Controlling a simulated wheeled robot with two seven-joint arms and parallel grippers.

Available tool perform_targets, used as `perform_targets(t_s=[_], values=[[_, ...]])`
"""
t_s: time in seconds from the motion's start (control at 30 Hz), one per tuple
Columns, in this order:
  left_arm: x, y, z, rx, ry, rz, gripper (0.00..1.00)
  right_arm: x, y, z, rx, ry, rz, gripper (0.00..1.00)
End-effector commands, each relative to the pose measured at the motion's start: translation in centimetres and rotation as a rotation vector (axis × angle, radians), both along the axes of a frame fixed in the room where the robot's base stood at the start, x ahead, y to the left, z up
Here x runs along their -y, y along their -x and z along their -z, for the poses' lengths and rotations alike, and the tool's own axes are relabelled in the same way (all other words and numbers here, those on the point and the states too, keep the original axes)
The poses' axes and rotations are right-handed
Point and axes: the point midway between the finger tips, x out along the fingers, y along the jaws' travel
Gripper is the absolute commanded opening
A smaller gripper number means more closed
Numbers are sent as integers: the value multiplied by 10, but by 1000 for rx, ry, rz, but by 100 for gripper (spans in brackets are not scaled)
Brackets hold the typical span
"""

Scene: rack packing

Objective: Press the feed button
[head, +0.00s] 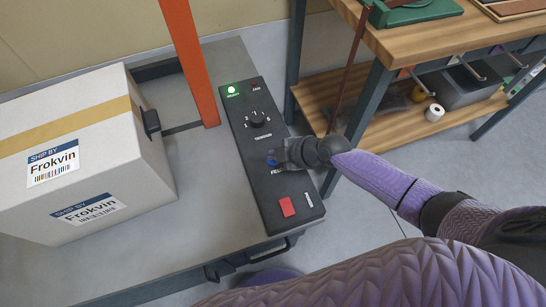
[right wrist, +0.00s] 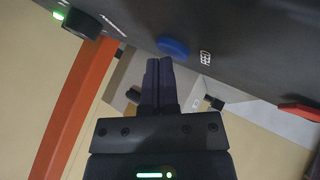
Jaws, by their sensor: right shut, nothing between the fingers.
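The feed button (head: 271,161) is a small round blue button on the black control panel (head: 262,188). Its label beside it is partly covered by my right gripper (head: 283,157). The button also shows in the right wrist view (right wrist: 173,46), just beyond the fingertips and slightly right of them. My right gripper (right wrist: 160,62) is shut and empty, with its fingertips close to the button. I cannot tell whether they touch it. My left gripper is not in view.
The panel also carries a green lamp (head: 231,91), a black knob (head: 257,118) and a red switch (head: 287,206). A white Frokvin box (head: 90,150) stands left on the grey table (head: 215,205), by an orange post (head: 190,60). A wooden workbench (head: 430,40) is at the right.

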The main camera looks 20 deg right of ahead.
Motion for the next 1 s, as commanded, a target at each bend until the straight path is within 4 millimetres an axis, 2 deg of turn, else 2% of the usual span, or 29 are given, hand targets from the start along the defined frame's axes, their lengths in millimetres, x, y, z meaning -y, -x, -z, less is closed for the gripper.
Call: perform_targets(t_s=[0.77,1.0], values=[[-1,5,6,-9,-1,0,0,0,0,6,0,1,1,0],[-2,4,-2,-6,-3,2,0,0,0,-5,0,1,-1,0]])
